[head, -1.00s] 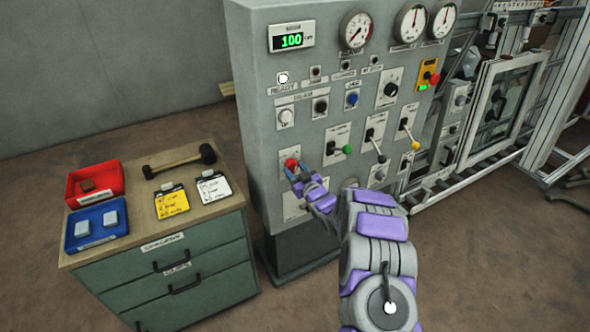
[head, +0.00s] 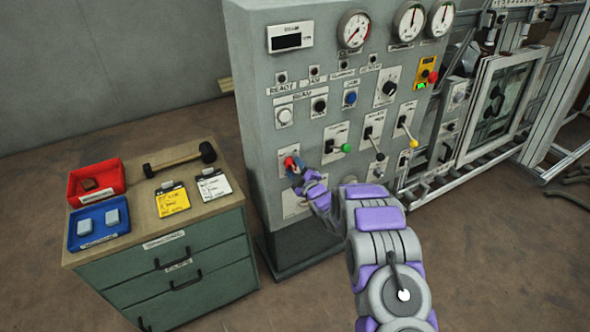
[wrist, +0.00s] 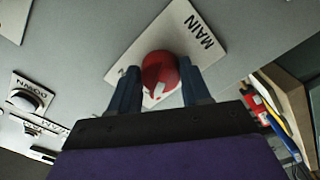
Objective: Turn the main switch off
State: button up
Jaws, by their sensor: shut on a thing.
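The main switch (head: 290,162) is a red rotary knob on a white plate, low on the left of the grey control panel. In the wrist view the red knob (wrist: 160,75) sits between my two blue fingers, and its plate (wrist: 180,35) reads "MAIN". My gripper (head: 294,167) is shut on the knob, a finger on each side. A white mark on the knob points down toward my gripper in the wrist view. The display (head: 291,36) at the panel's top left is dark.
Levers with green (head: 346,148) and yellow (head: 413,143) knobs stick out to the right of the switch.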

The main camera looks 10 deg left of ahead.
jog(key=shift+s+a+f+n, duration=0.1)
jog(key=shift+f+n, duration=0.05)
jog(key=shift+n, duration=0.35)
jog(key=o, duration=1)
jog(key=shift+o, duration=0.2)
jog(key=p+v, duration=0.2)
jog(key=v, duration=1.5)
